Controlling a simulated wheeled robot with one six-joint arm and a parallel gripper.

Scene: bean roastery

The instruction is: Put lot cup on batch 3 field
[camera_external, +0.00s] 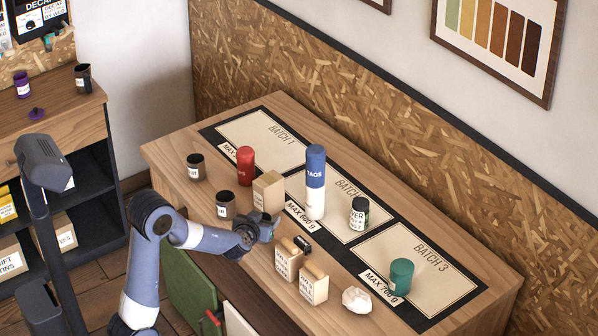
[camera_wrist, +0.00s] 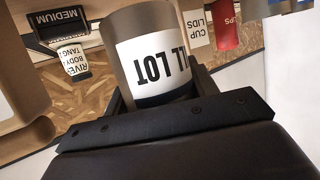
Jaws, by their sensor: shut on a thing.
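In the wrist view a grey-brown cup (camera_wrist: 150,60) with a white label ending in "LOT" stands between the fingers of my gripper (camera_wrist: 165,95), which is shut on it. In the external view my gripper (camera_external: 270,222) is low over the front middle of the table. The held cup cannot be made out clearly there. The batch 3 field (camera_external: 440,287) is a pale rectangle at the right end of the dark mat, well to the right of my gripper. A teal container (camera_external: 401,276) stands at its front left edge.
Two dark labelled cups (camera_external: 195,167) (camera_external: 226,205) stand at left. A red canister (camera_external: 245,166), a tan block (camera_external: 268,192), a tall blue-and-white cylinder (camera_external: 315,182) and a dark jar (camera_external: 359,213) stand behind. Two tan bags (camera_external: 288,262) (camera_external: 313,286) and a white lump (camera_external: 357,300) are in front.

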